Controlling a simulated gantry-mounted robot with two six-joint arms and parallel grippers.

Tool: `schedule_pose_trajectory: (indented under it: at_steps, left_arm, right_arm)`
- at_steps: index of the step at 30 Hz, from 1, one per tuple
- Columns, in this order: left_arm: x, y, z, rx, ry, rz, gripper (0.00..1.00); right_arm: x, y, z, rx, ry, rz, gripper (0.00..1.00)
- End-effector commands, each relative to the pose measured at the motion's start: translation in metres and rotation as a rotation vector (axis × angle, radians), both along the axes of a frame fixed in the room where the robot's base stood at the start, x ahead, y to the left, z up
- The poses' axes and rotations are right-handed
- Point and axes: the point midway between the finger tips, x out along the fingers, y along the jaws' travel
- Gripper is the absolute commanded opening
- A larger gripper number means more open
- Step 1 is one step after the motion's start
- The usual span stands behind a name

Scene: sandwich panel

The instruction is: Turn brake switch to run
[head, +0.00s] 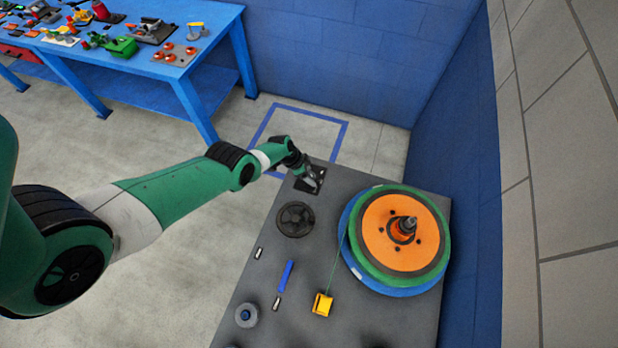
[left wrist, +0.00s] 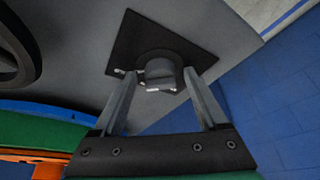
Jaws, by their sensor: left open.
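The brake switch (left wrist: 160,74) is a grey knob with a round dark collar on a black square plate (left wrist: 140,32), seen in the left wrist view. The plate is at the far end of the grey panel in the head view, mostly behind my gripper. My left gripper (head: 313,181) is at the switch. In the left wrist view its two fingers stand open, one on each side of the knob. I cannot tell whether either finger touches it. The switch's position markings are too small to read. My right gripper is in neither view.
The grey panel (head: 300,270) carries a black handwheel (head: 295,219), a large orange, green and blue disc (head: 385,240), a yellow block (head: 322,304), a blue bar (head: 286,275) and a round grey knob (head: 246,315). A blue workbench (head: 185,75) with clutter stands at the back left.

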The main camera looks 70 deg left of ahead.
Motion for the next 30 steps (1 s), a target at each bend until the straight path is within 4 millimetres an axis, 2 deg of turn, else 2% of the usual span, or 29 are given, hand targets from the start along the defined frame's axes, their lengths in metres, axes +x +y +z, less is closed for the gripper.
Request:
schedule_pose_trajectory:
  at_steps: [7,18,20,30]
  left_arm:
    - [0.0005,0.0001,0.0005,0.001,0.0,0.0,0.76]
    - [0.0004,0.0002,0.0002,0.001,0.0,0.0,0.09]
    - [0.0003,0.0002,0.0002,0.001,0.0,0.0,0.0]
    - [0.0004,0.0002,0.0005,0.001,0.0,0.012,0.0]
  right_arm:
    - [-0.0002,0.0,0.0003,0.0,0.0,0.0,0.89]
    - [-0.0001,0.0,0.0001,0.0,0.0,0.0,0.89]
    - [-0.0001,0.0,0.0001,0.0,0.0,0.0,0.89]
    - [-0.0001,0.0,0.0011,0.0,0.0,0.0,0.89]
